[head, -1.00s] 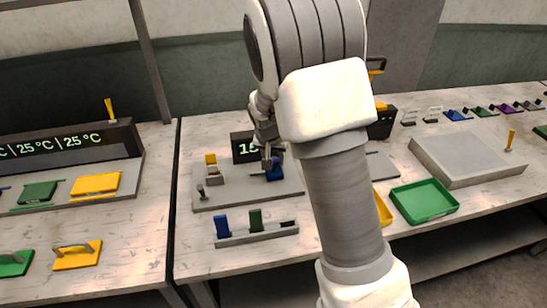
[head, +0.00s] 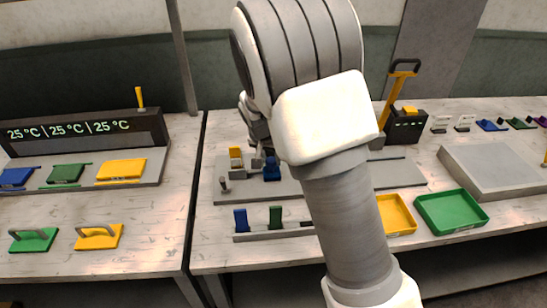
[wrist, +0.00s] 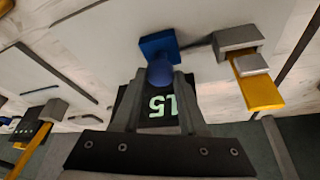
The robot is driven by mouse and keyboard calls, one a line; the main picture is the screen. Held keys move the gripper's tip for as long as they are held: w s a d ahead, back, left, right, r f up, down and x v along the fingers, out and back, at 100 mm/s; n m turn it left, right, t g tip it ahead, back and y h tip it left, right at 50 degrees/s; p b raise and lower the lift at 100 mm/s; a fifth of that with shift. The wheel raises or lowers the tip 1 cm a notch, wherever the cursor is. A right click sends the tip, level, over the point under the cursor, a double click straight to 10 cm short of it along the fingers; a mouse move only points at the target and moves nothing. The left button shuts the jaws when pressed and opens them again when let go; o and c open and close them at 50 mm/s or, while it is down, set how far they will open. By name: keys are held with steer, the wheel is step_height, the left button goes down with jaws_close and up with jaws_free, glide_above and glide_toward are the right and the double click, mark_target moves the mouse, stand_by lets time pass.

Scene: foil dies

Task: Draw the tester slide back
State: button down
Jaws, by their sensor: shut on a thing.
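The tester is a grey plate (head: 290,188) on the bench. On it stands a blue slide (head: 271,171) with a rounded knob; it also shows in the wrist view (wrist: 157,44). My gripper (head: 263,158) is shut on the blue knob, and its two fingers (wrist: 161,78) flank it in the wrist view. A grey block with a yellow part (head: 237,160) stands to the left of the slide, close beside it, apart from my fingers. A lit display (wrist: 161,107) shows between the fingers in the wrist view. My arm hides the plate's middle in the head view.
A small rack (head: 258,236) with a blue and a green piece lies in front of the plate. A short grey knob (head: 223,185) stands at its left. Yellow (head: 398,214) and green (head: 450,211) trays lie right. A yellow-handled press (head: 404,122) stands behind.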

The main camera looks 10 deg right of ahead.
steer(key=c, duration=0.5)
jaws_free()
steer(key=shift+a, duration=0.4)
steer(key=shift+o, duration=0.3)
steer(key=shift+d, duration=0.15)
steer(key=v, duration=1.7)
steer(key=shift+s+r+p, duration=0.2)
steer(key=shift+p, duration=0.2)
steer(key=s+d+r+n+y, duration=0.1)
steer(key=s+d, duration=0.4)
steer(key=s, duration=0.7)
steer(key=s+d+r+n+t, duration=0.1)
steer(key=s+d+r+n, duration=0.2)
steer(key=s, duration=0.9)
steer(key=d, duration=0.2)
steer(key=shift+s+d+n+t+y, duration=0.3)
steer(key=shift+d+y, duration=0.1)
